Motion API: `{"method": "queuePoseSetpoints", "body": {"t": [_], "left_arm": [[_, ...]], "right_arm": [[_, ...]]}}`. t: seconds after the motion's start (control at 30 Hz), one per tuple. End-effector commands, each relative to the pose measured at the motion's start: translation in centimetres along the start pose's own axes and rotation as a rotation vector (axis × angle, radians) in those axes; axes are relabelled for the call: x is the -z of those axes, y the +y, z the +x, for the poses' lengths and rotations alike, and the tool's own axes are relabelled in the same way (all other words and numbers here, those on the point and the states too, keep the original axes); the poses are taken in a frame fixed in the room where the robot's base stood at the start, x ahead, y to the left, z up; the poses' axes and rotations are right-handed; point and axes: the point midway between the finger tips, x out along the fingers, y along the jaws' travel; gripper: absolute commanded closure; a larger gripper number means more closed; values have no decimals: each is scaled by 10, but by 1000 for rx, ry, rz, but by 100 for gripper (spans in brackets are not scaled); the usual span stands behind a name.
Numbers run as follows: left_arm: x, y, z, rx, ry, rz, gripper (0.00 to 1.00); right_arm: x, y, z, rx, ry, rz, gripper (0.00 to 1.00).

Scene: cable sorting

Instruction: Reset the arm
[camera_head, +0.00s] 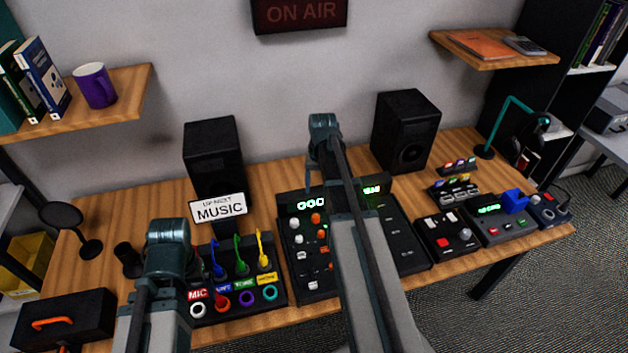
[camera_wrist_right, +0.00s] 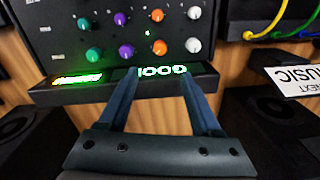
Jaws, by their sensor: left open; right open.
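My left arm comes in at the lower left of the head view, and its gripper end (camera_head: 168,240) is in front of the cable board's left side; its fingers are hard to make out. My right arm rises through the middle, with its gripper end (camera_head: 325,128) above the back of the mixer. In the right wrist view my right gripper (camera_wrist_right: 155,82) is open and empty, its two fingers apart over the mixer's lit display edge. The cable board (camera_head: 282,296) has blue (camera_head: 217,262), green (camera_head: 239,258) and yellow (camera_head: 263,250) cables standing in it, above coloured ring sockets.
The mixer (camera_head: 300,262) is partly hidden by my right arm. Two speakers (camera_head: 213,150) (camera_head: 408,125) and a MUSIC sign (camera_head: 219,208) stand behind. Control boxes (camera_head: 447,238) and a headphone stand (camera_head: 505,115) are at right.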

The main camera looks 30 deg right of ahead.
Motion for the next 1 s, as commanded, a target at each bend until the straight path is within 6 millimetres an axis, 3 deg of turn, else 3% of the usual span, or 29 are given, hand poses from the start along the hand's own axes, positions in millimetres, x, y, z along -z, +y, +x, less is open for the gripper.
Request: {"method": "queuePoseSetpoints", "body": {"t": [0.23, 0.37, 0.47, 0.6, 0.7, 0.9, 1.0], "left_arm": [[0, 0, 0, 0, 0, 0, 6], [0, 0, 0, 0, 0, 0, 6], [0, 0, 0, 0, 0, 0, 6], [0, 0, 0, 0, 0, 0, 6], [0, 0, 0, 0, 0, 0, 6], [0, 0, 0, 0, 0, 0, 6], [0, 0, 0, 0, 0, 0, 6]], "right_arm": [[-2, -3, 0, -1, -1, -5, 34], [-23, -33, 1, -12, -7, -67, 34], [-58, -77, 3, -30, -17, -169, 34], [-121, -139, 6, -65, -28, -341, 34], [-167, -171, 7, -90, -34, -457, 34], [-238, -207, 8, -130, -36, -638, 34], [-258, -215, 8, -142, -36, -692, 34]]}}
